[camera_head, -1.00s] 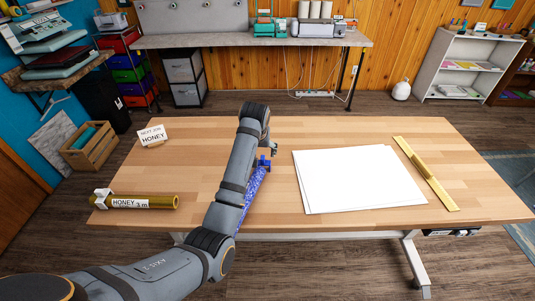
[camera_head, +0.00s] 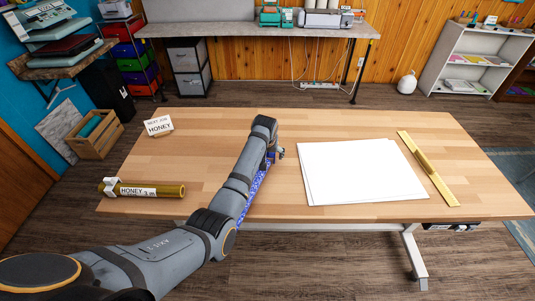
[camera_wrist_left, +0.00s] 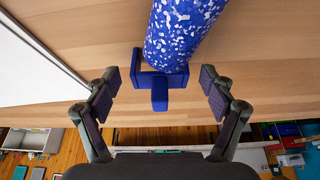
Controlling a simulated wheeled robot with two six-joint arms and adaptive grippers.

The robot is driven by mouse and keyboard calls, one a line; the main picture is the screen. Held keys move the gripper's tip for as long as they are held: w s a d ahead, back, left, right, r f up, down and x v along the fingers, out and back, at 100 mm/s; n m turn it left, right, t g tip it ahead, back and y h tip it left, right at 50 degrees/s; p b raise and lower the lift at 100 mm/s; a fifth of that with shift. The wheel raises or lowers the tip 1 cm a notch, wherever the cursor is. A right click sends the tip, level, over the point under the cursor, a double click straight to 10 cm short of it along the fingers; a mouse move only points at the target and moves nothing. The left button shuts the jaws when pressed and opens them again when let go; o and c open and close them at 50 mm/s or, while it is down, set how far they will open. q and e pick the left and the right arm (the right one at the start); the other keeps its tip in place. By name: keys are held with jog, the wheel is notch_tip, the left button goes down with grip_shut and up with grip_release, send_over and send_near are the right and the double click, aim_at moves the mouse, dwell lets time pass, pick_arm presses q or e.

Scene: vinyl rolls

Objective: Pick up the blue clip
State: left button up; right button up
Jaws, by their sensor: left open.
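The blue clip (camera_wrist_left: 160,88) is at the end of a blue speckled vinyl roll (camera_wrist_left: 182,30) in the left wrist view, with a tab pointing toward me. In the head view the roll (camera_head: 256,184) lies on the table partly behind my left arm, and the clip (camera_head: 270,157) is mostly hidden by the arm. My left gripper (camera_wrist_left: 160,86) is open, with one finger on each side of the clip and a gap on both sides. It also shows in the head view (camera_head: 279,153) at the end of my arm. My right gripper is not in view.
White sheets (camera_head: 362,172) lie right of the gripper, with a yellow ruler (camera_head: 427,168) beyond. A gold roll labelled HONEY (camera_head: 150,190) with a white clip (camera_head: 112,187) lies at left, below a HONEY sign (camera_head: 159,125). The wooden table (camera_head: 205,140) is clear between these.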

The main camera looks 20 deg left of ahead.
pick_arm(q)
jog(key=shift+w+f, duration=0.2)
jog(key=shift+f, duration=0.2)
jog(key=shift+s+r, duration=0.1)
jog(key=c, duration=1)
jog(key=shift+c, duration=0.2)
